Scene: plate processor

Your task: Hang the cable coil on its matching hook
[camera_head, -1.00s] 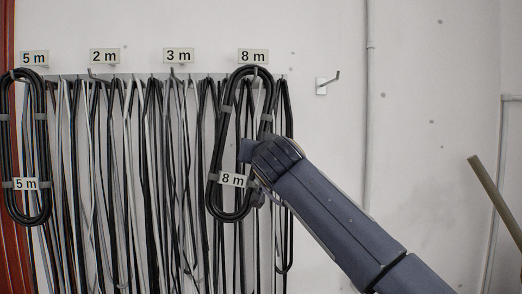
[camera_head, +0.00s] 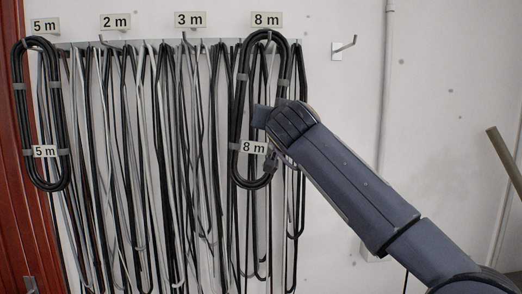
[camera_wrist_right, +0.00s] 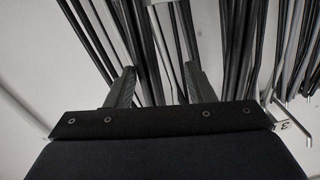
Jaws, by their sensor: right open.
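The black cable coil with an "8 m" tag (camera_head: 240,90) hangs upright in the head view. Its top loop is at the hook (camera_head: 268,38) under the "8 m" wall label (camera_head: 266,19). My right gripper (camera_wrist_right: 158,78) is open in the wrist view, with dark cables beyond and between its two fingers. In the head view my right wrist is in front of the coil's right side, and the fingers are largely hidden there. I cannot tell whether they touch the coil. My left gripper is not in view.
Another black coil tagged "5 m" (camera_head: 18,110) hangs under the "5 m" label (camera_head: 46,25). Hooks labelled "2 m" (camera_head: 115,21) and "3 m" (camera_head: 190,19) stand between. Many loose cables hang from the rail (camera_head: 150,42). A separate wall hook (camera_head: 343,48) is at the right, beside bare wall.

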